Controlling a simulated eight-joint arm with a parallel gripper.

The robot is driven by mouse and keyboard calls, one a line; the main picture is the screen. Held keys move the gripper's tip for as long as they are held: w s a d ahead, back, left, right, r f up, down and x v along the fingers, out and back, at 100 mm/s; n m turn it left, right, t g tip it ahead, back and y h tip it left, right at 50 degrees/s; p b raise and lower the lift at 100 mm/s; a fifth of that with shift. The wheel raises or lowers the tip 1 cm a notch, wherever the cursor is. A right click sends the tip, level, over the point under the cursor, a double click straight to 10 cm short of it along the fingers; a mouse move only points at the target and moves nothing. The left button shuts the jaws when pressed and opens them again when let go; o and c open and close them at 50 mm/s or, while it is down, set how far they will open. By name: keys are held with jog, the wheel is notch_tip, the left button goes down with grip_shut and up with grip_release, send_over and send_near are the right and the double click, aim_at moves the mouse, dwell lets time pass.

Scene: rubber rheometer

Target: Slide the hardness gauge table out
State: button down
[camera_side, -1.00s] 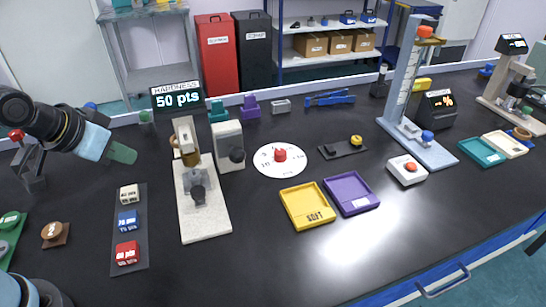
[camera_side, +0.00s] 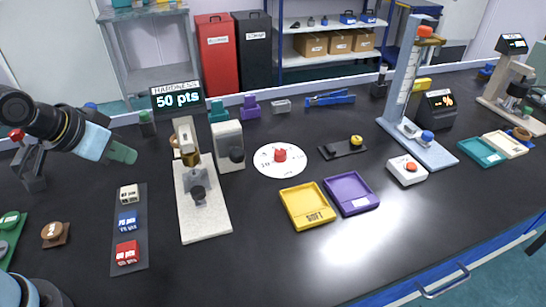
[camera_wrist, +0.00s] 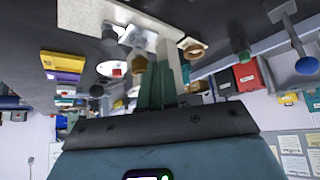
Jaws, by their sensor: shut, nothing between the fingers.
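The hardness gauge (camera_side: 185,145) stands left of centre on the black bench, with a beige column on a pale speckled base (camera_side: 207,228). Its small grey table (camera_side: 199,200) sits low at the front of the column, with a dark knob (camera_side: 198,191) at its front. A display (camera_side: 177,98) behind the gauge reads 50 pts. My gripper (camera_side: 131,156) is shut and empty, above the bench to the left of the gauge and apart from it. In the wrist view, my green fingers (camera_wrist: 160,75) are together, and the gauge base (camera_wrist: 92,14) shows beyond them.
A rack of labelled blocks (camera_side: 130,240) lies left of the gauge base. A grey box with a dark knob (camera_side: 229,146) stands close at its right. A white dial (camera_side: 267,170), a yellow tray (camera_side: 293,207) and a purple tray (camera_side: 365,205) lie farther right. Bench in front of the gauge is clear.

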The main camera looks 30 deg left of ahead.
jog(key=c, duration=1.8)
grip_release()
jog(key=shift+c, duration=0.2)
jog(key=shift+o, duration=2.4)
jog(key=shift+w+d+r+m, duration=0.15)
jog(key=shift+w+d+m, duration=0.05)
jog(key=shift+m, duration=0.2)
jog(key=o, duration=0.6)
jog(key=d+m+g, duration=0.1)
jog(key=m, duration=0.1)
jog(key=w+r+m, duration=0.1)
jog(key=w+d+m+g, duration=0.1)
jog(key=m, duration=0.1)
jog(key=shift+w+d+r+m+g, duration=0.2)
jog(key=shift+d+r+m+g, duration=0.1)
jog(key=shift+d, duration=0.05)
jog(key=m+g, duration=0.5)
jog(key=m, duration=0.7)
send_over(198, 190)
notch_tip(198, 190, down, 12)
jog(key=shift+f, duration=0.1)
jog(key=shift+c, duration=0.4)
grip_shut()
